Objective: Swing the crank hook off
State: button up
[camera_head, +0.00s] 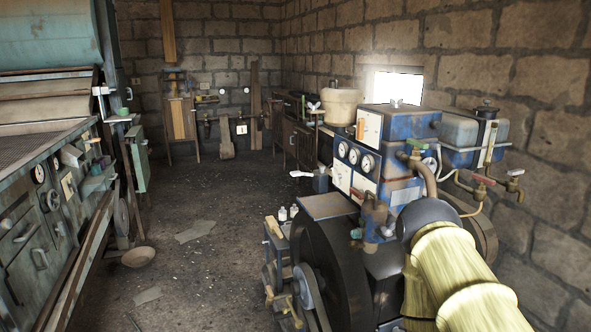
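The blue engine (400,125) with dials and a large dark flywheel (335,262) stands at the right. A wooden handle (275,227) shows at its left side, and a grey crank-like arm (308,290) lies against the flywheel's front. Brass-coloured fittings (288,312) sit low beside it. I cannot tell which of these parts is the crank hook or how it is seated. A large yellow, ribbed arm link of mine with a dark rounded joint covers the lower right and hides part of the engine. My gripper cannot be made out in this view.
A long grey-green machine (40,215) with knobs and levers lines the left side. A bowl (138,257) and flat scraps (195,231) lie on the dark floor, which is otherwise open between the machines. Stone walls close the back and right.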

aim_at(298, 323)
jog(key=u, duration=0.35)
jog(key=k, duration=0.4)
jog(key=u, duration=1.4)
jog(key=i, duration=0.9)
jog(key=z, duration=1)
jog(key=i, duration=0.7)
jog(key=z, duration=0.75)
